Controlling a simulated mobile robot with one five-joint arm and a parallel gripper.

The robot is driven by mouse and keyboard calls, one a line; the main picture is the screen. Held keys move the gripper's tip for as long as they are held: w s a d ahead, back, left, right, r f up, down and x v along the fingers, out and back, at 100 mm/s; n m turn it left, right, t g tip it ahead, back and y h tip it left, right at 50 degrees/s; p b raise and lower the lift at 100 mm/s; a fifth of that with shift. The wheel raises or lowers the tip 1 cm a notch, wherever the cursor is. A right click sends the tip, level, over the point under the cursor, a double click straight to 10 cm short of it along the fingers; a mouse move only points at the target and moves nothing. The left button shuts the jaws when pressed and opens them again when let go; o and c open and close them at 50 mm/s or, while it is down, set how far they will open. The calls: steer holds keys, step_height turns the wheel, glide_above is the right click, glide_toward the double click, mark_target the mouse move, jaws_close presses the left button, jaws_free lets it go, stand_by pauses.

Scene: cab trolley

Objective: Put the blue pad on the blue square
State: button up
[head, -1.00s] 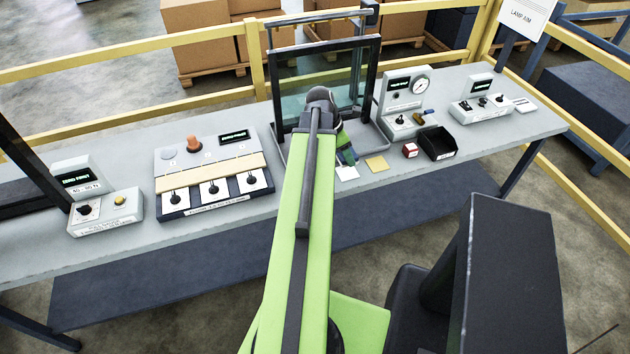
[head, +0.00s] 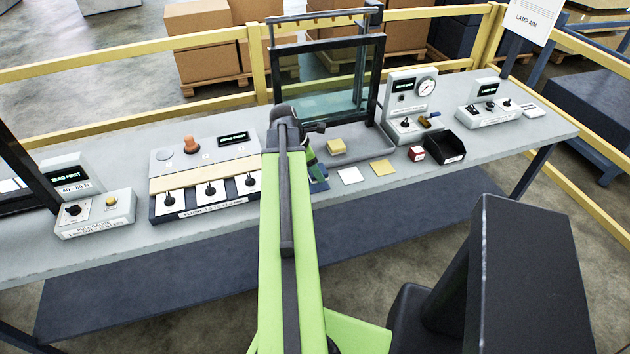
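A dark blue patch (head: 319,186), which looks like the blue square, shows on the bench just right of my arm, left of a white square (head: 350,175) and a yellow square (head: 382,167). My arm covers part of it. My gripper (head: 318,174) is low over this blue patch, mostly hidden behind my arm; its fingers cannot be made out. I cannot pick out a separate blue pad, in the gripper or on the bench. A yellowish pad (head: 336,146) sits on the grey tray (head: 372,155) in front of the glass frame.
The dark-framed glass screen (head: 330,85) stands behind the tray. A switch panel (head: 207,185) is to the left of my arm. A red-and-white cube (head: 416,154), a black bin (head: 446,145) and a gauge box (head: 408,92) are to the right. Bench around the white and yellow squares is clear.

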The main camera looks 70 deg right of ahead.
step_height(320, 180, down, 4)
steer(key=b, duration=0.3)
steer(key=shift+r, duration=0.25)
steer(key=shift+f, duration=0.1)
steer(key=o, duration=1.4)
steer(key=shift+r+p, duration=0.35)
steer(key=shift+p, duration=0.15)
steer(key=p+v, duration=1)
steer(key=v, duration=0.1)
steer(key=shift+r+p, duration=0.25)
steer(key=shift+p, duration=0.05)
